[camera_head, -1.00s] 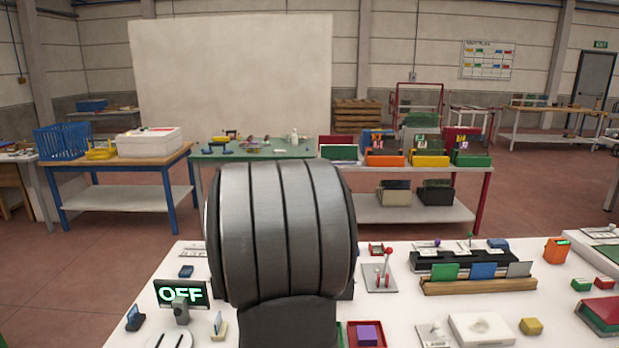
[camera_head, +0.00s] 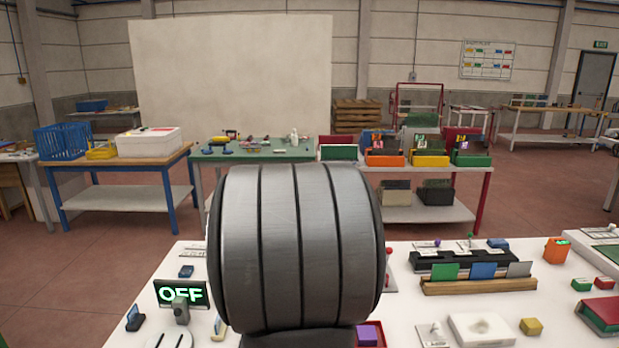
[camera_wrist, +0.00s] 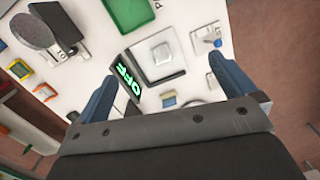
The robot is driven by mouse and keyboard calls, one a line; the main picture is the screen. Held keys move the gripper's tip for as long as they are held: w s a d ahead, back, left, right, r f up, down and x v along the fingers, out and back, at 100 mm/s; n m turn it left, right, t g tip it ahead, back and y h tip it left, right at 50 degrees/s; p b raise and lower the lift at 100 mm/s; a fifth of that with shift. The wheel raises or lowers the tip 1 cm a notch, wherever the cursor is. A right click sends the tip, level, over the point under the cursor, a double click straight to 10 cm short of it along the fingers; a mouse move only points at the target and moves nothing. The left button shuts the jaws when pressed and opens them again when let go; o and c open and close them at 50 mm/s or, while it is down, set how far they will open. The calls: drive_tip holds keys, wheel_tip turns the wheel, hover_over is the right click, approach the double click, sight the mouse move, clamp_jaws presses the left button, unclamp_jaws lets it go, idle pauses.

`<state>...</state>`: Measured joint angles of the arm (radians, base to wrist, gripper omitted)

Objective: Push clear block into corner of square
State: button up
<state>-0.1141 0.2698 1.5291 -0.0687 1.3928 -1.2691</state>
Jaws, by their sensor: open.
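My gripper (camera_wrist: 163,66) shows in the wrist view with its two blue fingers spread wide and nothing between their tips. It is above the white table. A dark-edged pale square holding a small light piece (camera_wrist: 160,50) lies between and beyond the fingertips. I cannot tell which of these is the task's square, and I cannot make out a clear block for certain. In the head view my arm hides the gripper and the table's middle.
A lit OFF sign (camera_head: 180,293) stands at the table's left. A purple block (camera_head: 367,335) is partly hidden at my arm's right edge. A wooden rack (camera_head: 478,287) holds coloured plates to the right.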

drive_tip(key=shift+s+d+f, duration=0.25)
drive_tip(key=shift+d+f, duration=0.1)
drive_tip(key=shift+d, duration=0.2)
